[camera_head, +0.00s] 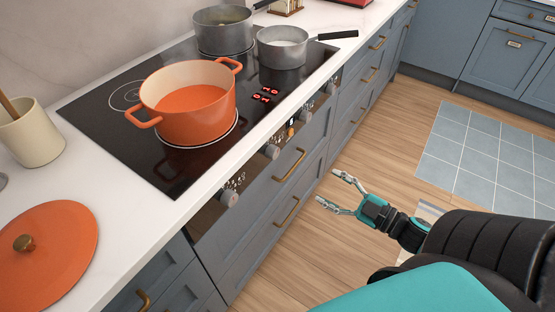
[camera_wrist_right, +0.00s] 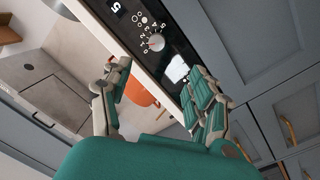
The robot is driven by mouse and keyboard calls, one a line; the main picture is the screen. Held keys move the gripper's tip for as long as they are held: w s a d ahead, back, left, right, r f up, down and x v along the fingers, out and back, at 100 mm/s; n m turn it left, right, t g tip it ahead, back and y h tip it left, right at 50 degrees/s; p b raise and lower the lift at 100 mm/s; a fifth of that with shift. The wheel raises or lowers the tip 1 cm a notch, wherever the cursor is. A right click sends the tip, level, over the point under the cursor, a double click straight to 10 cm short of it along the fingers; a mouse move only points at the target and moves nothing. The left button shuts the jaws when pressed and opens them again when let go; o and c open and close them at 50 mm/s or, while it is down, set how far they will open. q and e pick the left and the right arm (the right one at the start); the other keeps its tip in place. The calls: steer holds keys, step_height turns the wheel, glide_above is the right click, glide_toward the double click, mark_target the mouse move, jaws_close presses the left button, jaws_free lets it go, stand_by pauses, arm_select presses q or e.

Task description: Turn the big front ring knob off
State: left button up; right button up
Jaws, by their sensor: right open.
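A row of grey knobs is on the dark front panel below the hob, among them a near-end knob (camera_head: 229,198), a second knob (camera_head: 271,151) and a third knob (camera_head: 306,116). I cannot tell which one belongs to the big front ring. One grey knob (camera_wrist_right: 156,42) with a numbered scale and a red mark shows in the right wrist view, ahead of the fingers. My right gripper (camera_head: 328,186) is open and empty, out in front of the drawers and apart from the panel. It also shows in the right wrist view (camera_wrist_right: 154,80). My left gripper is not in view.
An orange pot (camera_head: 196,114) stands on the hob's near ring. Two grey pans, a rear pan (camera_head: 224,38) and a nearer pan (camera_head: 283,55), stand farther along. An orange lid (camera_head: 50,250) lies on the counter. Drawer handles (camera_head: 289,164) stick out below the panel.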

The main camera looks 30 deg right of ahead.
mark_target(276, 155)
steer(key=x, duration=1.7)
steer(key=shift+w+d+r+p, duration=0.1)
steer(key=shift+w+r+p, duration=0.1)
steer(key=shift+r+p, duration=0.15)
steer(key=c, duration=1.1)
